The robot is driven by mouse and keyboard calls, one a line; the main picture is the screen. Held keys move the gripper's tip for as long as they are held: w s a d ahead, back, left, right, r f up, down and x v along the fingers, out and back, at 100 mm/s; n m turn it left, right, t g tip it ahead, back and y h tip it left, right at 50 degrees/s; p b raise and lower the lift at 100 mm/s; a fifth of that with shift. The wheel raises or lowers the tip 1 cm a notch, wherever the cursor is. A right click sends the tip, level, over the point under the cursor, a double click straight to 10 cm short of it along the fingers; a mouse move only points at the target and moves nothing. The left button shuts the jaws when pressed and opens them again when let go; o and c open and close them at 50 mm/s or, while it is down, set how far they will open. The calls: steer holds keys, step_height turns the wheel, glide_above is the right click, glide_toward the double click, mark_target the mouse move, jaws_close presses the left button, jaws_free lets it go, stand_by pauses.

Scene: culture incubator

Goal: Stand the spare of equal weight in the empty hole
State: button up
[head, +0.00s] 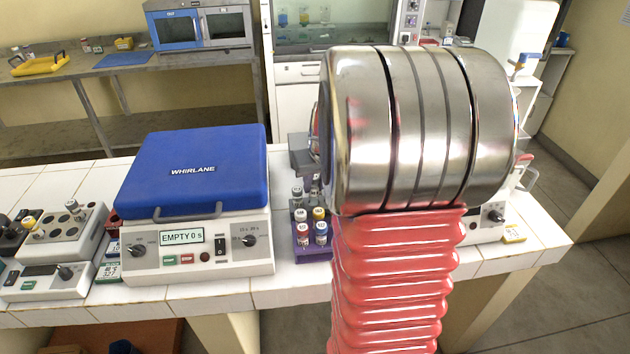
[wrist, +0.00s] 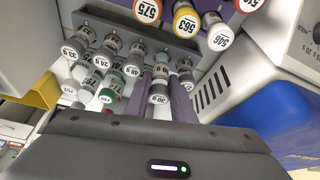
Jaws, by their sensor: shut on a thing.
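In the wrist view, my gripper (wrist: 158,92) is shut on a grey-capped tube (wrist: 160,72) in the middle; the number on its cap is not clearly readable. Purple strips flank the tube. Several grey-capped numbered tubes (wrist: 110,43) and one green-capped tube (wrist: 107,98) are close around it. In the head view, my arm hides my gripper. A centrifuge (head: 195,171) marked WHIRLANE has its blue lid down, and its display reads EMPTY 0 s. Any hole inside it is hidden.
A purple rack (head: 314,253) with colour-capped tubes stands right of the centrifuge. A grey block (head: 45,243) with several holes and a few tubes stands at the left. In the wrist view, red-capped (wrist: 147,10) and yellow-capped (wrist: 186,20) tubes sit near the top.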

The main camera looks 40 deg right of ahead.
mark_target(315, 190)
steer(key=shift+f, duration=0.2)
stand_by(0.3)
steer(key=shift+f, duration=1.55)
steer(key=o, duration=1.2)
steer(key=shift+o, duration=0.3)
steer(key=shift+o, duration=0.3)
steer(key=shift+w+r, duration=0.1)
steer(key=shift+r, duration=3.65)
